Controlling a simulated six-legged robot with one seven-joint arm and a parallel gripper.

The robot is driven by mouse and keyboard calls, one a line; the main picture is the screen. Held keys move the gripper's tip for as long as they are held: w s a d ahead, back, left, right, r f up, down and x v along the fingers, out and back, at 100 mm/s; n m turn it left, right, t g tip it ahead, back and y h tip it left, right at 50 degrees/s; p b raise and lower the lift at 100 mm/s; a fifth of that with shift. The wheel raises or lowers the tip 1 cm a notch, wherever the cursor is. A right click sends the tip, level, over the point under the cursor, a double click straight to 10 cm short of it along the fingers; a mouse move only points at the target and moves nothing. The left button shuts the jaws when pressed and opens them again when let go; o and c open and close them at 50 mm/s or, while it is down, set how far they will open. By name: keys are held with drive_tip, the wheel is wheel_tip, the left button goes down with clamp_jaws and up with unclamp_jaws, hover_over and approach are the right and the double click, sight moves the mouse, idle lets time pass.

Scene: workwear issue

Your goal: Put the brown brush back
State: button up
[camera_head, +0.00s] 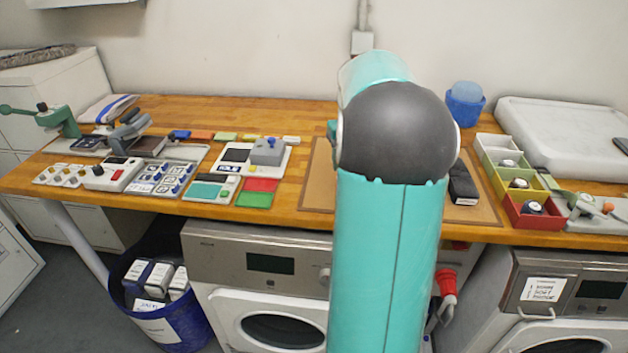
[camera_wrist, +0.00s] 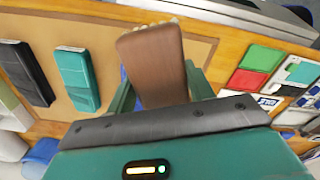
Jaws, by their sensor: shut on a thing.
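The brown brush (camera_wrist: 152,60) is between the two green fingers of my gripper (camera_wrist: 158,85) in the wrist view, and my gripper is shut on it. Its smooth brown back faces the camera, with pale bristles at its far edge. Below it is a tan mat (camera_wrist: 108,42), on which a black brush (camera_wrist: 25,66) and a teal brush (camera_wrist: 76,78) lie side by side. The head view shows the mat (camera_head: 318,178) and the black brush (camera_head: 462,186). My arm hides the brown brush, teal brush and gripper there.
Green and red pads (camera_head: 256,193) and small devices lie left of the mat. White, yellow and red bins (camera_head: 541,222) stand to its right, a blue cup (camera_head: 465,104) behind. A wooden worktop (camera_head: 300,218) bears these, with machines below.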

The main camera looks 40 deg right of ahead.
drive_tip(key=shift+w+a, duration=0.1)
drive_tip(key=shift+w, duration=0.15)
drive_tip(key=w+d+f, duration=0.3)
drive_tip(key=w+f, duration=0.1)
drive_tip(key=w, duration=0.3)
hover_over(320, 180)
drive_tip(key=s, duration=0.1)
wheel_tip(320, 180, down, 5)
drive_tip(key=shift+s+a+r, duration=0.1)
drive_tip(key=shift+s+a, duration=0.05)
drive_tip(key=shift+w+f, duration=0.45)
drive_tip(key=shift+f, duration=0.05)
drive_tip(key=shift+w+f, duration=0.1)
drive_tip(key=shift+f, duration=1.5)
drive_tip(key=shift+f, duration=0.15)
drive_tip(key=o, duration=1.1)
